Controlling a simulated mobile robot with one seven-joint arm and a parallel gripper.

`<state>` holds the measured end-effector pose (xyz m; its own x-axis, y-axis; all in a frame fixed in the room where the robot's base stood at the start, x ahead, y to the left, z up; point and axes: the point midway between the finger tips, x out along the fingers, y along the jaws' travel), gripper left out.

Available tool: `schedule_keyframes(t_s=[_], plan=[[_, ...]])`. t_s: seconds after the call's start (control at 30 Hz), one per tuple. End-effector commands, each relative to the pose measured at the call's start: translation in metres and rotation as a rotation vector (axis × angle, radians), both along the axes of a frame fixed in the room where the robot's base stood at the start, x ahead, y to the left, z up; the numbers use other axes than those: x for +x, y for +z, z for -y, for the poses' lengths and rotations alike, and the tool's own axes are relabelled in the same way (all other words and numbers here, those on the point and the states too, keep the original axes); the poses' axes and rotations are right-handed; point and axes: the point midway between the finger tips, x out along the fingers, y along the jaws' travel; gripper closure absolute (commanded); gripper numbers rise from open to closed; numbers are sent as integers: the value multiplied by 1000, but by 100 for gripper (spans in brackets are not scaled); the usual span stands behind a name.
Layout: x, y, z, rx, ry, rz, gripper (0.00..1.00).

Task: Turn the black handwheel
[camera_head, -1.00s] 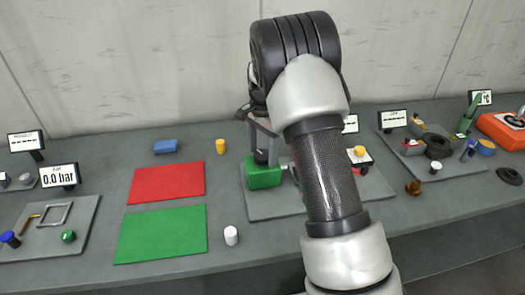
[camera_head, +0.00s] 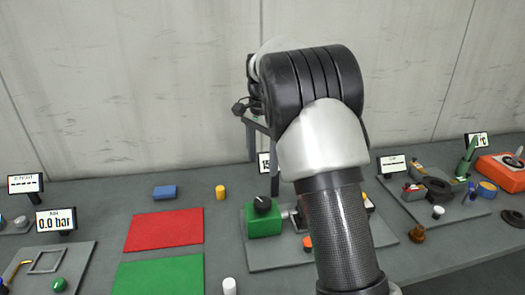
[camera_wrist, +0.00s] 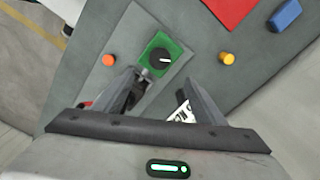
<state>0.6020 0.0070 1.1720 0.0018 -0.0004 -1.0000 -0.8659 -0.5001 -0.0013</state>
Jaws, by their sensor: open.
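The black handwheel (camera_head: 262,204) is a round knob on top of a green block (camera_head: 264,223) in the head view. In the wrist view the handwheel (camera_wrist: 160,61) shows from above with a white mark pointing right, on the green block (camera_wrist: 174,46). My gripper (camera_head: 262,158) is open and empty, above the handwheel and apart from it. In the wrist view my gripper's two fingers (camera_wrist: 161,84) spread wide, with the handwheel beyond their tips. My arm hides the parts right of the green block.
A display (camera_head: 264,163) behind the block is partly hidden. An orange knob (camera_wrist: 109,60) sits on the same grey plate (camera_head: 275,258). A yellow cylinder (camera_head: 220,192), blue block (camera_head: 164,192) and red mat (camera_head: 163,231) lie left. A plate with a black ring (camera_head: 437,189) stands right.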

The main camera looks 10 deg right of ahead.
Motion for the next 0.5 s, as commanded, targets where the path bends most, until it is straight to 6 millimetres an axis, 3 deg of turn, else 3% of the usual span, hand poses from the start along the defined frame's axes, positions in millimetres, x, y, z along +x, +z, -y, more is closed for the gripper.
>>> schedule_keyframes(t_s=[0.2, 0.5], plan=[[0, 23, 0, 0, 0, 0, 36], [0, 25, 0, 0, 0, 0, 36]])
